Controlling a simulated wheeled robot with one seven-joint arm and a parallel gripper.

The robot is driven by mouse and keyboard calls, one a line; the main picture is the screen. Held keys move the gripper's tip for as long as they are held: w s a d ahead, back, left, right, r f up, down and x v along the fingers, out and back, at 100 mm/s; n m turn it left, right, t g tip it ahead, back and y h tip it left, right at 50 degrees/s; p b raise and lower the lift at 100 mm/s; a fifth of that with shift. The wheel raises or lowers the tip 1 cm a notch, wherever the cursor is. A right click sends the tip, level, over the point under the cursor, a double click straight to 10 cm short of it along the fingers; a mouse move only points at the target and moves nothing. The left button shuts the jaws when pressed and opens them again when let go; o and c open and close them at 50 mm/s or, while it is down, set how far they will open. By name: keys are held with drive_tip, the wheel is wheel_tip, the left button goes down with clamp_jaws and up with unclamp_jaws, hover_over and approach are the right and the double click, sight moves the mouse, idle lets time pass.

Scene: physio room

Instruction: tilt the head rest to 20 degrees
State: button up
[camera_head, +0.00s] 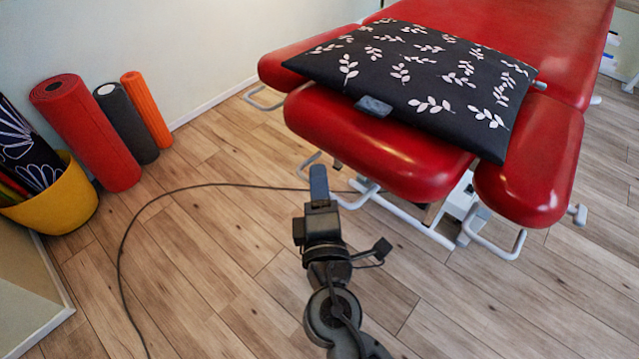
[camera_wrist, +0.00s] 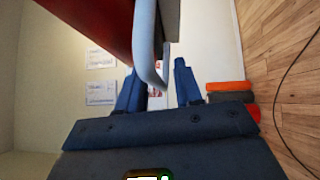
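The red padded head rest (camera_head: 372,150) is at the near end of the treatment table, with a dark leaf-patterned cushion (camera_head: 425,75) lying over it. A pale looped metal handle (camera_head: 357,198) hangs beneath its front edge. My gripper (camera_head: 319,180) is just left of that handle, below the pad. In the wrist view, the blue fingers (camera_wrist: 158,80) are spread apart. A grey bent bar (camera_wrist: 146,45), part of a handle, reaches into the gap between them. I cannot tell whether it touches either finger. The red pad (camera_wrist: 100,25) shows at upper left.
More loop handles (camera_head: 497,248) stick out under the side pads. A dark cable (camera_head: 122,235) curves across the wooden floor. Red, black and orange rolls (camera_head: 85,130) and a yellow basket (camera_head: 55,205) stand by the left wall.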

clamp_jaws()
idle(0.3)
drive_tip(key=r+p, duration=0.3)
drive_tip(key=r, duration=0.1)
drive_tip(key=w+d+r+p, duration=0.1)
drive_tip(key=r+p, duration=0.3)
drive_tip(key=w+r+p, duration=0.1)
drive_tip(key=r+p, duration=0.2)
drive_tip(key=r, duration=0.1)
drive_tip(key=shift+d+r, duration=0.35)
drive_tip(key=shift+r, duration=0.05)
unclamp_jaws()
drive_tip(key=shift+f, duration=0.1)
